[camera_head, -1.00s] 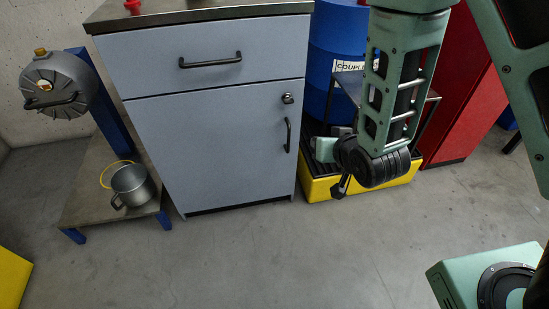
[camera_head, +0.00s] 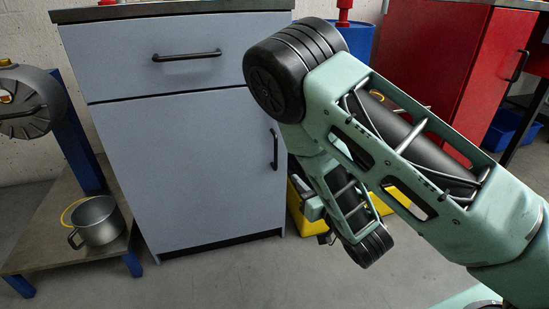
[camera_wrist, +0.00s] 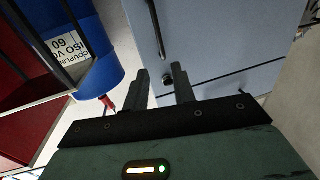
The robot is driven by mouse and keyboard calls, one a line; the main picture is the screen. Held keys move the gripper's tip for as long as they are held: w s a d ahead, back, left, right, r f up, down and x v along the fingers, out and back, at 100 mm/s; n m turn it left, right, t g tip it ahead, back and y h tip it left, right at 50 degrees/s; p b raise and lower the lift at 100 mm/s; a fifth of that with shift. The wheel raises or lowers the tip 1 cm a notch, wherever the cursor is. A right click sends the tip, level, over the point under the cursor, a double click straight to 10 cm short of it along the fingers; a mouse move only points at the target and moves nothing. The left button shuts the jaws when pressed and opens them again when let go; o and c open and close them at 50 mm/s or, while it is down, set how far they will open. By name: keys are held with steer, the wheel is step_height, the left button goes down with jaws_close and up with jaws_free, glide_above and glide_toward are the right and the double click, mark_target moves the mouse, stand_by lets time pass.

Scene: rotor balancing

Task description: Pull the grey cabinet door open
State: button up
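The grey cabinet (camera_head: 165,125) has a drawer on top and a door (camera_head: 185,170) below it, both closed flush. The door's black upright handle (camera_head: 274,150) is near the door's right edge. In the wrist view the handle (camera_wrist: 155,28) shows beyond my fingertips, a little to the left. In the head view my arm largely hides my gripper, beside the cabinet's right side.
The drawer has its own black handle (camera_head: 187,57). A blue drum (camera_wrist: 85,40) and a yellow tray (camera_head: 296,205) stand right of the cabinet. A red cabinet (camera_head: 440,65) is farther right. A metal pot (camera_head: 97,221) sits on a low stand at left. The floor in front is clear.

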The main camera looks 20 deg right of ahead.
steer(key=w+b, duration=0.1)
steer(key=b, duration=0.5)
glide_above(276, 167)
steer(key=shift+w+d, duration=0.1)
steer(key=shift+w, duration=0.2)
jaws_close()
